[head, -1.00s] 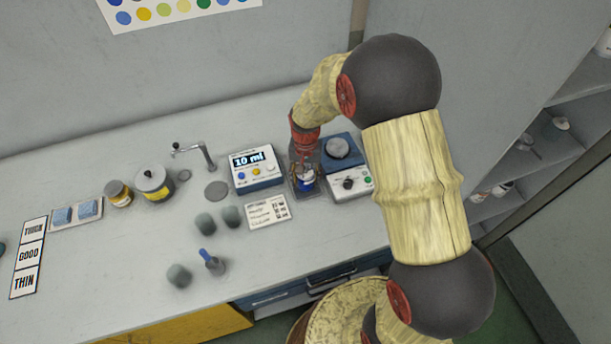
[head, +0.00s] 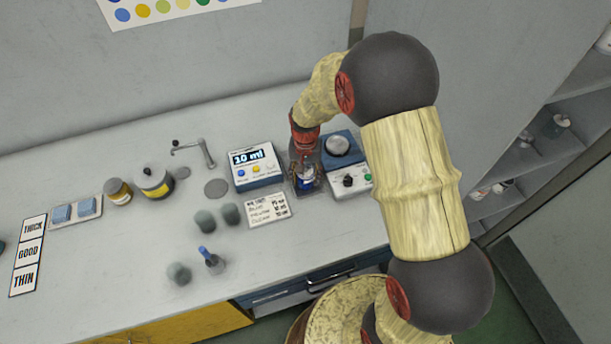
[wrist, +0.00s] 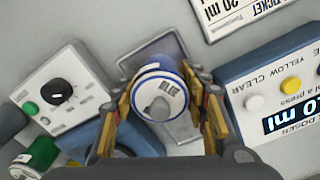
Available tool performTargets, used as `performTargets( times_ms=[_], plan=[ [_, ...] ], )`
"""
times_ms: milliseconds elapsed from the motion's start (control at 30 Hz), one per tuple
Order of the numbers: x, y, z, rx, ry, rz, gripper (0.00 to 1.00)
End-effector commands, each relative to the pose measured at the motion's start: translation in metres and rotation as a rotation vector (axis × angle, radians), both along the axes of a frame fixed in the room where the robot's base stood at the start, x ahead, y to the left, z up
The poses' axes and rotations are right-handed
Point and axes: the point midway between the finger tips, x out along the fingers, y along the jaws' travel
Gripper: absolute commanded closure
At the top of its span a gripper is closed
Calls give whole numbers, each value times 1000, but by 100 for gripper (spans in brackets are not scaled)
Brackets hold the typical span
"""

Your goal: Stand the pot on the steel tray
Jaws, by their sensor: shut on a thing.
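The pot (wrist: 158,92) is white and blue with a grey knob-like top. It is small in the head view (head: 305,181), partly hidden by my gripper. My gripper (wrist: 165,88) has its two yellow and dark fingers shut on opposite sides of the pot. The steel tray (wrist: 173,46) lies under and around the pot in the wrist view. In the head view the steel tray (head: 297,190) sits between the doser and the mixer. The pot looks upright over the tray; I cannot tell whether its base touches it.
The 10 ml doser (head: 256,168) stands close left of the tray. A blue and white device with a black dial (head: 348,180) stands close right. A ticket card (head: 268,210) lies in front. Several grey cups, one grey cup (head: 205,222) among them, stand further left.

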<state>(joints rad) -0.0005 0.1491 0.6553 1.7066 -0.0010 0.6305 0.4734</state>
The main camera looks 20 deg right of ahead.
Motion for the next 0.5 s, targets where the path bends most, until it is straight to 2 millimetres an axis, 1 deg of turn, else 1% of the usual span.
performTargets(
  times_ms=[33,367,500],
  plan=[
    [0,0,0,0,-1,0,54],
    [0,0,0,0,0,0,36],
    [0,0,0,0,0,0,35]
  ],
)
